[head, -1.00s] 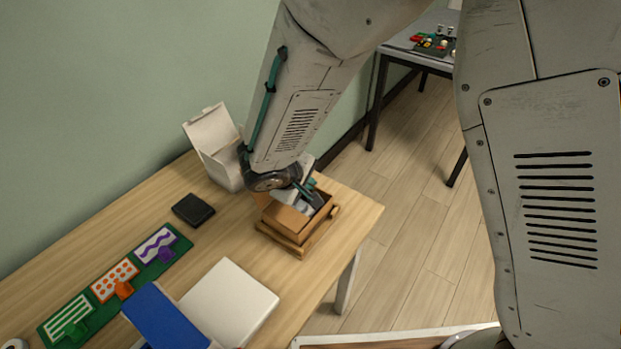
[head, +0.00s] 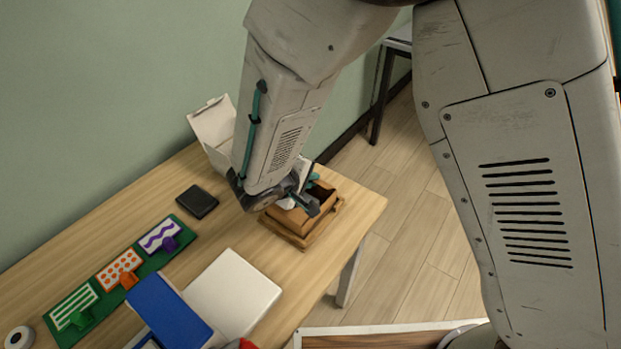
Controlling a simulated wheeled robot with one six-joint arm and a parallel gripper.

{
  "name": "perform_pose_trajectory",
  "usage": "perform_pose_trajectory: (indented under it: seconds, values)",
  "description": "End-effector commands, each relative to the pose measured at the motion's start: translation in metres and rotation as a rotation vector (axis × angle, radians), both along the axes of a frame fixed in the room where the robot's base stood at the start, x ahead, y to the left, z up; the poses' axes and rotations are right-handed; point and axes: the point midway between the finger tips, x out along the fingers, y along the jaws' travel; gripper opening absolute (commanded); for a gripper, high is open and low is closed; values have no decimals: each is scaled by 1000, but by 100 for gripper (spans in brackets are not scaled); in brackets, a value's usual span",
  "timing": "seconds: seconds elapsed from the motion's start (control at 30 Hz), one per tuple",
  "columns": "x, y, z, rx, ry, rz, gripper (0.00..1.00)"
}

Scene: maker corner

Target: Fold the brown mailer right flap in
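The brown mailer (head: 292,222) is a small open cardboard box near the far right end of the table. A brown panel shows on its near left side, and a dark opening shows at its right. My gripper (head: 311,196) is low over the box, with dark and teal finger parts at the opening. Whether it touches a flap is not clear. The arm and gripper hide the box's back left part, and the right flap cannot be made out for certain. The finger gap is too small and covered to read.
The box sits in a wooden tray (head: 304,247). A white open box (head: 213,125) stands behind left. A black square item (head: 197,202), a green board (head: 150,262) with patterned cards, a white slab (head: 235,292) and a blue box (head: 168,312) lie leftward. The table's right edge is close.

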Motion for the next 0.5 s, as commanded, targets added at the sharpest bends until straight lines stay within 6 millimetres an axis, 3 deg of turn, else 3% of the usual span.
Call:
perform_pose_trajectory:
  seconds: [0.33,0.5]
  values:
    - [-1,0,1,0,0,0,24]
    - [-11,9,12,1,-2,2,24]
